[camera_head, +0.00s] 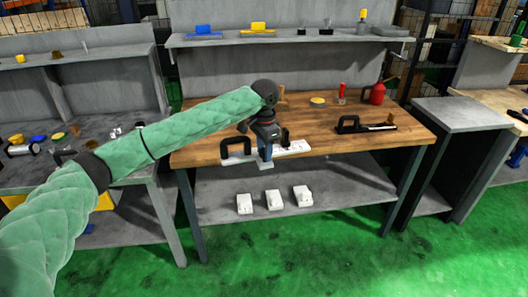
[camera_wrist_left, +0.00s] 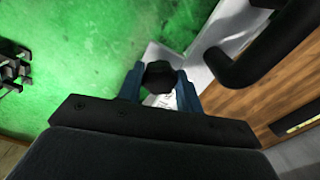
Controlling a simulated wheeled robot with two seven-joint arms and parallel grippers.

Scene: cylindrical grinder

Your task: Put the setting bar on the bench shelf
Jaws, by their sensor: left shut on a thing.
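My left gripper (camera_head: 265,150) is over the front edge of the wooden bench. In the left wrist view its blue fingers (camera_wrist_left: 160,88) are shut on a black-knobbed piece (camera_wrist_left: 159,73). A pale lower part (camera_head: 265,165) shows under the fingers in the head view. I cannot tell for sure whether this piece is the setting bar. A white bar (camera_head: 297,148) with black handles lies behind the gripper, partly hidden. The lower bench shelf (camera_head: 345,185) is below the worktop, and a raised shelf (camera_head: 285,37) runs along the back. My right gripper is not in view.
Several pale blocks, one of them here (camera_head: 274,199), sit on the lower shelf; its right part is bare. A dark tool (camera_head: 365,126), a red oil can (camera_head: 377,94) and a red bottle (camera_head: 342,93) stand on the wooden worktop (camera_head: 400,140). Grey benches flank it.

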